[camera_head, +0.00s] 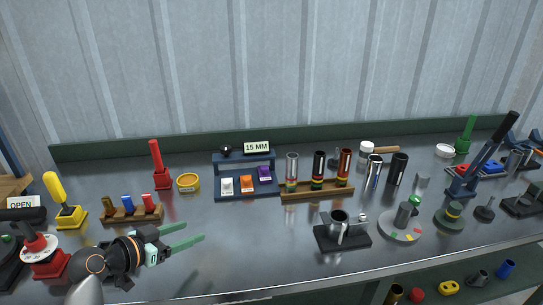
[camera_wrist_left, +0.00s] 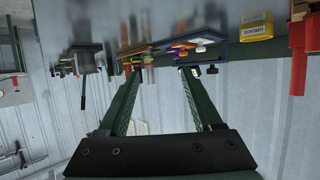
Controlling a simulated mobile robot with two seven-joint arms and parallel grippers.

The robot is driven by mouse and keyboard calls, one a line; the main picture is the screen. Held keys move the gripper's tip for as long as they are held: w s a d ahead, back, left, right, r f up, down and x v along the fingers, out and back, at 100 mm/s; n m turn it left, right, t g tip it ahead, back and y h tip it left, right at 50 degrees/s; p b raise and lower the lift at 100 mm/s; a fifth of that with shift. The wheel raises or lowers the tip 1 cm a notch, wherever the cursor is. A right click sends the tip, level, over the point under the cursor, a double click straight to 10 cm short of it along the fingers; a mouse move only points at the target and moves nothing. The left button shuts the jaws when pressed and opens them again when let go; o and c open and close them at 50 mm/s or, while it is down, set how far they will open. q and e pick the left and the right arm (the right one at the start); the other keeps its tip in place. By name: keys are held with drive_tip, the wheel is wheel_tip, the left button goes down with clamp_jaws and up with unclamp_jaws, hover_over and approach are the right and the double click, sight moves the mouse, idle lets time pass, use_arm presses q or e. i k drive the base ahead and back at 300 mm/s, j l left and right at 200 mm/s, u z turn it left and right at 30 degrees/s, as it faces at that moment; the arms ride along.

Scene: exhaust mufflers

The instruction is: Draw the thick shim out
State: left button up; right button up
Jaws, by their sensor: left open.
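A blue rack (camera_head: 232,194) with a "15 MM" sign (camera_head: 257,148) stands at the back middle of the bench. On it sit small white (camera_head: 227,185), orange (camera_head: 246,183) and purple (camera_head: 264,172) blocks. I cannot tell which thing is the thick shim. My left gripper (camera_head: 195,232) is open and empty, its green fingers pointing right, in front of the rack and apart from it. In the left wrist view the open fingers (camera_wrist_left: 160,74) show with the rack (camera_wrist_left: 222,56) beyond them, upside down. My right gripper is not in view.
A wooden stand (camera_head: 318,190) with several layered cylinders is right of the rack. A black fixture with a metal cup (camera_head: 339,225) stands front right. A wooden block with coloured pieces (camera_head: 133,214) and a red upright tool (camera_head: 160,172) are left. The bench between gripper and rack looks clear.

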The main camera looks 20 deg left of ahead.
sight(264, 175)
drive_tip(key=i, duration=0.85)
